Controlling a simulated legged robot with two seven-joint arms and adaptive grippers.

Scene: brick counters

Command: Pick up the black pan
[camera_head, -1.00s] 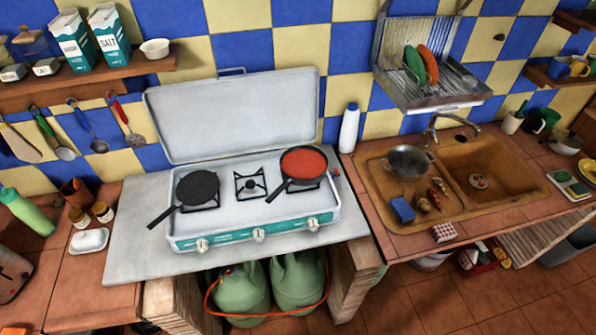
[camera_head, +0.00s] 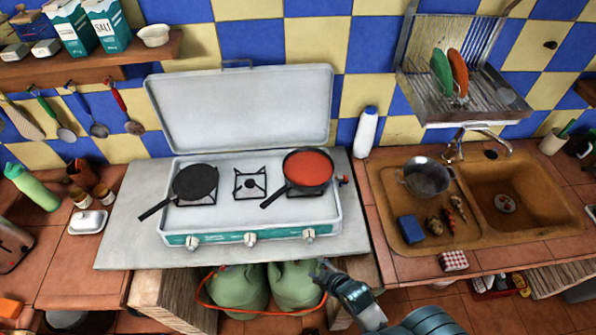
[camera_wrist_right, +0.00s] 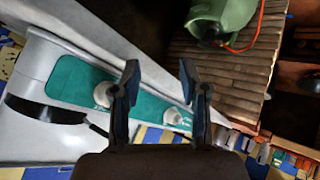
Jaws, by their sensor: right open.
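The black pan (camera_head: 195,182) sits on the left burner of the white camping stove (camera_head: 215,228), its handle pointing to the lower left. A second dark pan (camera_head: 308,168) with a red inside sits on the right burner. My right gripper (camera_head: 324,268) is in front of and below the stove's right front edge, apart from both pans. In the right wrist view my right gripper (camera_wrist_right: 158,78) is open and empty, with the stove's teal front and knobs beyond it. A dark pan shape (camera_wrist_right: 45,110) shows at the left there; I cannot tell which pan. My left gripper is not in view.
The stove's raised lid (camera_head: 240,110) stands behind the burners. A white bottle (camera_head: 365,132) stands right of it. Green gas bottles (camera_head: 295,287) stand below the counter. The grey slab (camera_head: 125,235) is bare left of the stove.

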